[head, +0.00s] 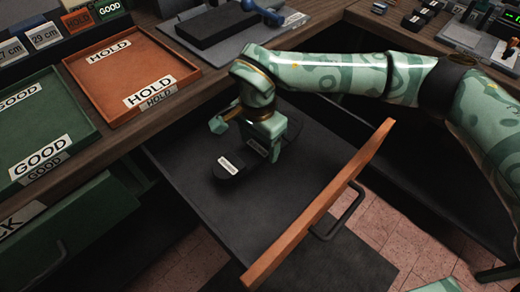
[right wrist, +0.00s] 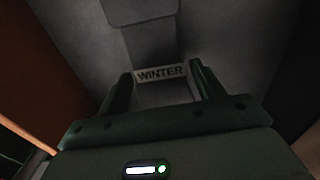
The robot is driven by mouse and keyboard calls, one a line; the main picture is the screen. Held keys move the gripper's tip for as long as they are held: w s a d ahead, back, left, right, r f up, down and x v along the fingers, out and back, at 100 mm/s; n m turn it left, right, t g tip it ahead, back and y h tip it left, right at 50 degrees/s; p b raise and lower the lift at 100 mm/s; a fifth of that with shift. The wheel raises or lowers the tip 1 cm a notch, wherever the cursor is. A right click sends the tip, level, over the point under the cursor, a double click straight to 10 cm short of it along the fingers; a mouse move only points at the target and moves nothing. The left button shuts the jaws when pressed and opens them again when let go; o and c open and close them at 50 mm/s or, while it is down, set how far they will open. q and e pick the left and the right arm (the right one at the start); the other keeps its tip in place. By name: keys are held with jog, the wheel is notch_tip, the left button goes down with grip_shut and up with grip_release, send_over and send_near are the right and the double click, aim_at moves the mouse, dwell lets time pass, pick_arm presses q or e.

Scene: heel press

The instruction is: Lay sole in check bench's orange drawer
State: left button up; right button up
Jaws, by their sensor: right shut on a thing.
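The orange-fronted drawer (head: 325,205) of the bench is pulled out, and its dark floor (head: 205,215) is bare around my right gripper. My right gripper (head: 258,150) is inside the drawer area, shut on the dark sole (head: 222,173). The sole's rounded end with a white label sticks out to the left of the fingers; its other part is partly hidden behind the gripper. In the right wrist view the sole (right wrist: 152,45) runs between the two fingers, with a label reading WINTER. The sole is low over the drawer floor; I cannot tell whether it touches.
An orange HOLD tray (head: 112,62) and a green GOOD tray (head: 22,125) stand on the bench top at left. A dark block on a grey stand (head: 215,25) is behind. The drawer's raised front board edges the right side; tiled floor shows below.

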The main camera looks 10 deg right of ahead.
aim_at(261, 148)
jog(key=f, duration=0.1)
jog(key=f+b, duration=0.2)
jog(key=f, duration=0.1)
jog(key=shift+w+d+f, duration=0.1)
jog(key=shift+w+d, duration=0.15)
jog(key=shift+w, duration=0.05)
jog(key=shift+w+f, duration=0.1)
jog(key=shift+f, duration=0.05)
pick_arm(q)
jog(key=shift+a+f, duration=0.45)
jog(key=shift+f, duration=0.4)
pick_arm(e)
jog(key=shift+r, duration=0.25)
jog(key=shift+f, duration=0.6)
jog(key=o, duration=1.1)
